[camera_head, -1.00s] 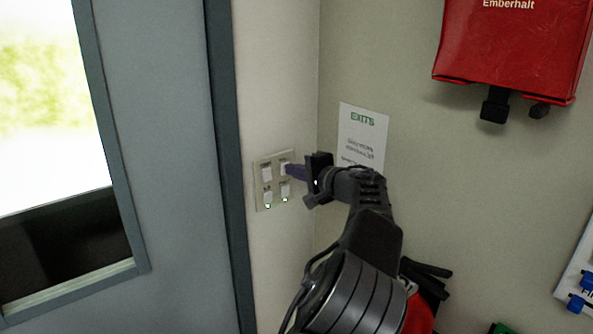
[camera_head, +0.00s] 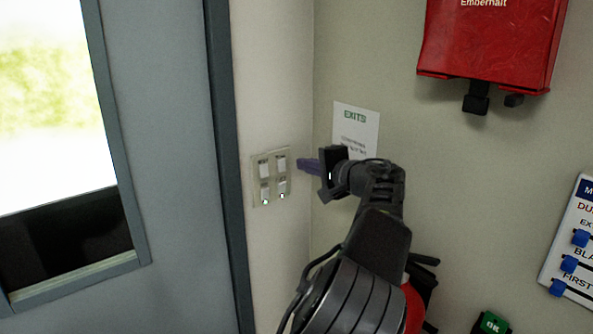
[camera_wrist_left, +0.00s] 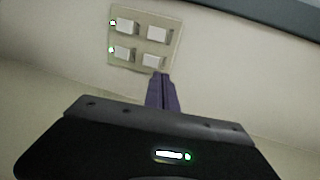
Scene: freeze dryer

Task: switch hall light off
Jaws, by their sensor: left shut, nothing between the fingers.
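A pale switch plate (camera_head: 273,178) with several white rocker switches in two rows is on the narrow wall beside the door frame. It also shows in the left wrist view (camera_wrist_left: 140,40). Small lights glow beside the two lower switches; in the wrist view they sit at the plate's left edge and look green. Labels are too small to read, so I cannot tell which is the hall light. My left gripper (camera_head: 300,164), with purple fingers, is shut and empty just right of the upper right switch, apart from the plate. The fingers (camera_wrist_left: 161,80) point at the plate. My right gripper is out of view.
A grey door (camera_head: 165,120) with a window is at left. A white EXITS sign (camera_head: 356,128) is on the wall behind my gripper. A red case (camera_head: 490,45) hangs upper right; a board with blue clips (camera_head: 575,245) is at the right edge.

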